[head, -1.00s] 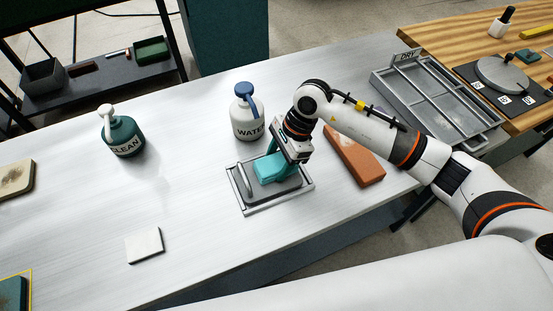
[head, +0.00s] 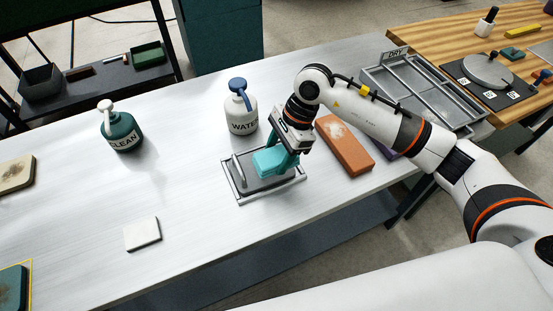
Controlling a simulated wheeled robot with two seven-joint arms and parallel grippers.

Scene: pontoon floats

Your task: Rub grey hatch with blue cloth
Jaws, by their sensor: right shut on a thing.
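The grey hatch (head: 242,184) is a flat plate with a bar handle on its left, set in a metal frame on the white table. A blue cloth (head: 272,161), turquoise and folded into a pad, lies over the upper right part of the hatch and appears to touch it. My right gripper (head: 287,152) points down and is shut on the cloth; its fingertips are partly hidden by it. My left gripper is not in view.
A WATER bottle (head: 242,112) stands just behind the hatch and a CLEAN bottle (head: 121,132) at left. A white tile (head: 142,234) lies front left. A DRY rack (head: 440,105) stands at right.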

